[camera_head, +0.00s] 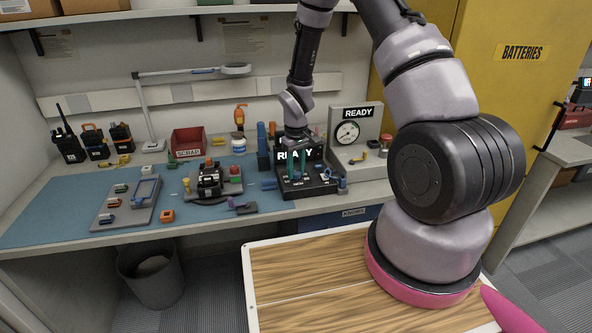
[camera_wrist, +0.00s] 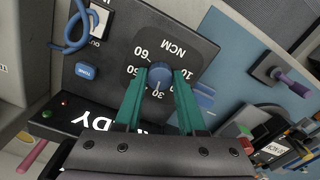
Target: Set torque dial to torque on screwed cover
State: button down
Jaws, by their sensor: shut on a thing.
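The torque dial (camera_wrist: 159,76) is a blue knob on a black panel (camera_wrist: 112,55), inside a printed NCM scale with numbers around it. A 30 is printed at its lower edge in the wrist view; its exact setting is hard to read. My gripper (camera_wrist: 160,75) has its green fingers on both sides of the knob, shut on it. In the head view my gripper (camera_head: 298,172) reaches down onto the black READY unit (camera_head: 318,188), hiding the dial. A small white label (camera_wrist: 275,148) ending in NCM shows beside the radio parts; its number is unreadable.
A grey gauge station (camera_head: 372,160) stands right of the unit. A black radio in a fixture (camera_head: 210,182), a tray of small parts (camera_head: 112,216) and a red scrap bin (camera_head: 187,141) are to the left. A blue cable (camera_wrist: 68,40) loops near the panel.

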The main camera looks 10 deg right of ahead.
aim_at(296, 172)
jog(key=shift+n, duration=1.1)
jog(key=c, duration=0.5)
grip_release()
notch_tip(296, 172, up, 11)
jog(key=shift+f, duration=0.1)
